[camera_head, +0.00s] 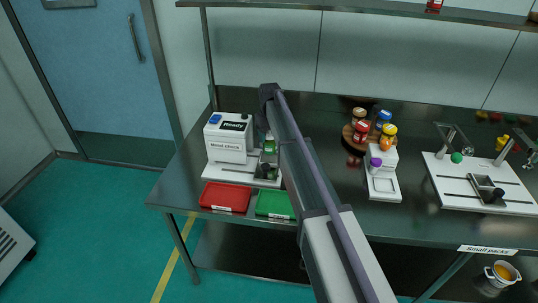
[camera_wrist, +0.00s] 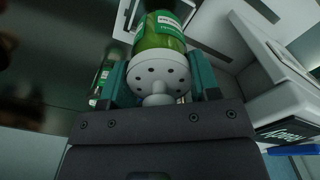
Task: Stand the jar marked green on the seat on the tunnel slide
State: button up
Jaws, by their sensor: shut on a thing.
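My gripper (camera_wrist: 160,78) is shut on the green jar (camera_wrist: 160,38), with a teal finger on each side of its white perforated cap. The jar has a green and white label and green contents. In the head view the jar (camera_head: 269,145) shows just left of my arm, above the small tunnel slide (camera_head: 268,171) on the white base at the left of the table. My arm hides part of this slide. I cannot tell whether the jar touches the seat there.
A white box reading "Ready" (camera_head: 229,143) stands close left of the jar. A red tray (camera_head: 226,197) and a green tray (camera_head: 274,203) lie in front. A round wooden stand (camera_head: 350,138) with several jars, a white device (camera_head: 383,183) and another slide station (camera_head: 490,184) stand to the right.

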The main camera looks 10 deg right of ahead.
aim_at(270, 142)
notch_tip(270, 142, down, 4)
jog(key=b, duration=0.3)
jog(key=shift+b, duration=0.4)
jog(key=shift+r, duration=0.3)
jog(key=shift+f, duration=0.3)
jog(key=o, duration=1.1)
jog(key=shift+r, duration=0.1)
jog(key=shift+o, duration=0.2)
